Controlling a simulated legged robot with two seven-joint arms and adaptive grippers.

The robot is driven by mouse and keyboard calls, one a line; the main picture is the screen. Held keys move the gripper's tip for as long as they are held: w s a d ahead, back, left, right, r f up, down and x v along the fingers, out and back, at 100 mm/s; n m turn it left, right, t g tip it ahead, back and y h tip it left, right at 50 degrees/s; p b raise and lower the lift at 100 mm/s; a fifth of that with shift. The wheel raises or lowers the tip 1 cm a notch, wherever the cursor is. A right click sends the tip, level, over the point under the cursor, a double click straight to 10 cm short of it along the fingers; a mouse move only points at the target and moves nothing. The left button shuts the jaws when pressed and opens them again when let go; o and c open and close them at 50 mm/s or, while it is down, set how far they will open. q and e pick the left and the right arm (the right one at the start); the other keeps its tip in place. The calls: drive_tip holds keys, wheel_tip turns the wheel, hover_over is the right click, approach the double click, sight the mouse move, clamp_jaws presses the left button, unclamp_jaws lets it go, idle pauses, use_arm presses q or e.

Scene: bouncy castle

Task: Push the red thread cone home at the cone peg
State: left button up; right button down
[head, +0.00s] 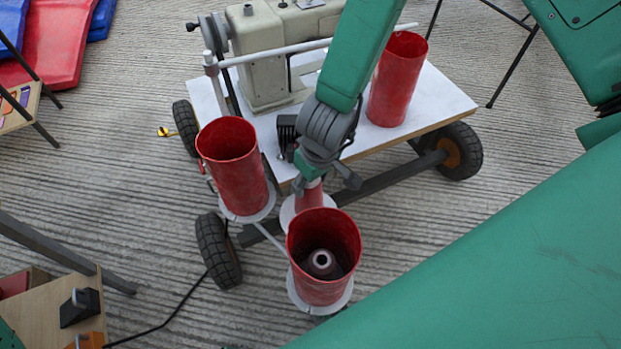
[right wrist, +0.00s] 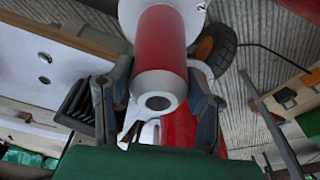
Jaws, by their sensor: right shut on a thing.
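The red thread cone (head: 309,196) stands above a white round plate (head: 288,214), between the two lower red cylinders. My right gripper (head: 322,182) comes down from above with its fingers around the cone's upper part. In the right wrist view the cone (right wrist: 162,45) lies between the two fingers of the gripper (right wrist: 157,78), its grey hollow end facing the camera. The gripper is shut on it. A white disc (right wrist: 196,14) shows past the cone's far end. I cannot see the cone peg or whether the cone touches the plate. My left gripper is not in view.
Open red cylinders stand at the left (head: 235,175), at the front (head: 318,290) with a cone-like tip inside, and on the white cart top (head: 440,98). A sewing machine (head: 262,55) stands behind. Wheels (head: 217,250) and a cable lie low at left.

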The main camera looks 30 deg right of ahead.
drive_tip(key=shift+f+b, duration=0.65)
drive_tip(key=shift+f, duration=1.05)
drive_tip(key=c, duration=0.7)
unclamp_jaws()
drive_tip(key=shift+r, duration=0.1)
drive_tip(key=shift+r, duration=0.3)
drive_tip(key=r, duration=0.3)
drive_tip(key=s+r, duration=0.1)
drive_tip(key=r, duration=0.3)
drive_tip(key=s+r, duration=0.1)
drive_tip(key=r, duration=0.3)
drive_tip(key=shift+d, duration=0.2)
